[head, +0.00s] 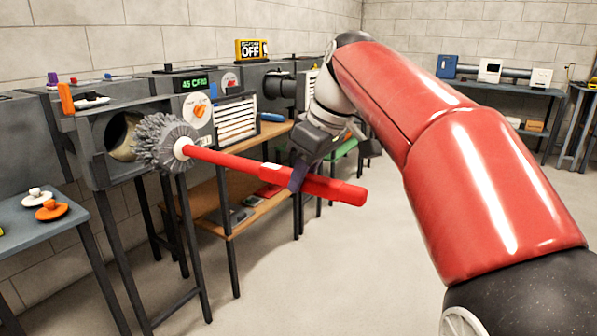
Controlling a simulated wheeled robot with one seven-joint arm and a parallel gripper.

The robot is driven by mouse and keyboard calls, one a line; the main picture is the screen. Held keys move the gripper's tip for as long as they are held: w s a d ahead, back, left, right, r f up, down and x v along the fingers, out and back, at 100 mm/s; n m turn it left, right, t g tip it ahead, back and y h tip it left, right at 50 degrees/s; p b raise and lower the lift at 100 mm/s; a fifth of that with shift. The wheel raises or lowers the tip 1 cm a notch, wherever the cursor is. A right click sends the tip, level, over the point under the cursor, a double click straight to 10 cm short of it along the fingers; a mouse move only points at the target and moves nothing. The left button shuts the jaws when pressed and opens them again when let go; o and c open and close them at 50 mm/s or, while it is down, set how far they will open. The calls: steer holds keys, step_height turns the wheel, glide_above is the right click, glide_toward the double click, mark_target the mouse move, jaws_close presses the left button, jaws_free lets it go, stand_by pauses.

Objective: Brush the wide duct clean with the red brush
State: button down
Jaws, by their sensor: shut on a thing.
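The red brush has a long red handle (235,164) and a round grey bristle head (163,143). My gripper (298,178) is shut on the handle toward its thick right end and holds the brush in the air, tilted slightly down to the right. The bristle head is in front of the right part of a wide round duct opening (122,137) in a dark grey box. The bristles overlap the opening's edge in the picture; I cannot tell whether they touch it. The inside of the duct looks tan, and part of it is hidden by the bristles.
A blue-grey side table (40,222) at left holds a white and an orange knobbed disc. A white louvred grille (237,120), a green display (194,84) and an OFF sign (251,49) are behind the brush. A wooden shelf (215,204) is below. The floor (330,270) in front is clear.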

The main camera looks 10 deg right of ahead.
mark_target(224, 155)
steer(key=shift+w+a+p, duration=0.85)
steer(key=shift+w+a, duration=1)
steer(key=shift+a, duration=0.55)
steer(key=shift+w+a+p, duration=0.8)
steer(key=shift+w+a, duration=1.05)
steer(key=shift+a, duration=0.6)
steer(key=shift+w+a+p, duration=0.85)
steer(key=shift+w+a, duration=1)
steer(key=shift+a, duration=0.7)
